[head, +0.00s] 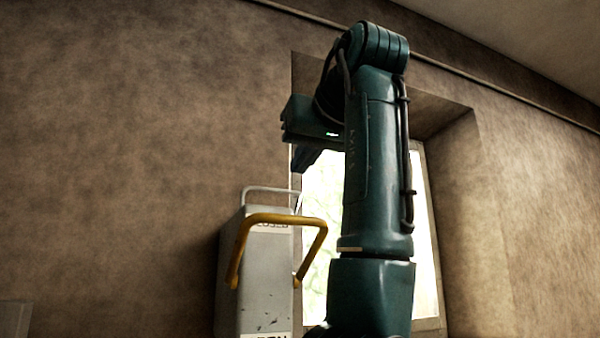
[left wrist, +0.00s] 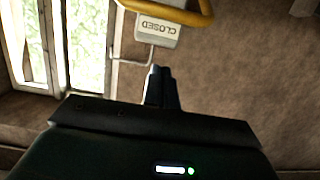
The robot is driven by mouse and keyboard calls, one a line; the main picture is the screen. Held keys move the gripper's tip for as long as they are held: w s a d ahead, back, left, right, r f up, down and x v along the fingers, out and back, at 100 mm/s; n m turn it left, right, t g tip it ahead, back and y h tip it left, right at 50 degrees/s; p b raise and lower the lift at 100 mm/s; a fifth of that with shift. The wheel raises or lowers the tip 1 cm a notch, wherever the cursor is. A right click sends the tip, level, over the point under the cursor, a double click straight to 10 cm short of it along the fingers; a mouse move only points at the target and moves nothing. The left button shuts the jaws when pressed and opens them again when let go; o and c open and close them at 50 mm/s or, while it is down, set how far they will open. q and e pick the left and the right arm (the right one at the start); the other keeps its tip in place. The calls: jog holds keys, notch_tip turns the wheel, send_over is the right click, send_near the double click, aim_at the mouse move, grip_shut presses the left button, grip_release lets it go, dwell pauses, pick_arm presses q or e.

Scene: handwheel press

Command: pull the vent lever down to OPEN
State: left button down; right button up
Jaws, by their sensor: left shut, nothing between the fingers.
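The vent lever is a yellow U-shaped handle (head: 275,217) on a grey box (head: 262,285) at the wall. Its crossbar is up, level with the CLOSED label; the word on the lower label is cut off by the picture's edge. In the left wrist view the lever (left wrist: 172,12) shows at the top, with the CLOSED label (left wrist: 157,27) upside down. My left gripper (head: 304,162) is above the box and the lever, apart from both. In the left wrist view its fingers (left wrist: 158,72) are together and hold nothing. My right gripper is not in view.
A thin metal bracket (head: 268,189) rises from the box top, close to my left fingers. A bright window (head: 322,200) in a deep recess is behind my left arm, which hides part of it. The wall left of the box is bare.

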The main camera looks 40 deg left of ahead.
pick_arm(q)
jog(key=p, duration=0.1)
send_over(289, 216)
jog(key=a, duration=0.1)
jog(key=shift+w+a+f, duration=0.1)
jog(key=shift+w+f, duration=0.1)
jog(key=shift+f, duration=0.7)
jog(key=shift+s+d+f, duration=0.1)
jog(key=shift+d+f, duration=0.05)
jog(key=shift+f, duration=0.5)
jog(key=shift+d+f, duration=0.15)
jog(key=shift+f, duration=0.45)
jog(key=shift+s+d+f, duration=0.1)
jog(key=shift+d+f, duration=0.1)
jog(key=shift+d, duration=0.1)
jog(key=shift+s+f, duration=0.15)
jog(key=shift+f, duration=0.2)
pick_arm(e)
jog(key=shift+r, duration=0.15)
pick_arm(q)
jog(key=shift+d, duration=0.1)
jog(key=shift+f, duration=0.1)
